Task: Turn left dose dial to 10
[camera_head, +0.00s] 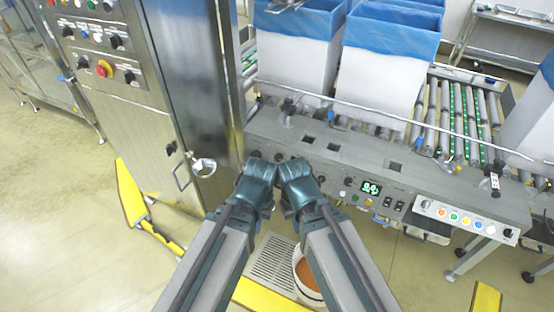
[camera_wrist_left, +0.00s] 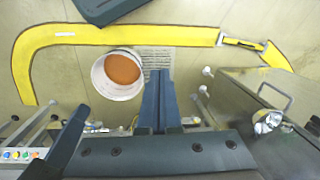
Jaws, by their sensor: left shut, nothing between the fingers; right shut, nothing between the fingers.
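The long metal control panel (camera_head: 335,172) carries black dials, a lit green display (camera_head: 371,188) and small buttons. One small dark dial (camera_head: 348,182) sits just left of the display. Other dark knobs (camera_head: 279,157) lie close to my grippers; I cannot tell which one is the left dose dial, nor read any dial's setting. My left gripper (camera_head: 257,184) is in front of the panel's left end, its fingertips hidden; in the left wrist view its fingers (camera_wrist_left: 159,75) are together and empty. My right gripper (camera_head: 296,180) is close beside it, also shut, fingertips hidden.
A tall steel cabinet (camera_head: 185,90) with a handle stands close on the left. Boxes with blue liners (camera_head: 390,62) stand on the roller conveyor behind the panel. A bucket of orange material (camera_wrist_left: 122,70) and a floor grate (camera_head: 272,262) lie below, inside a yellow floor edging (camera_head: 130,195).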

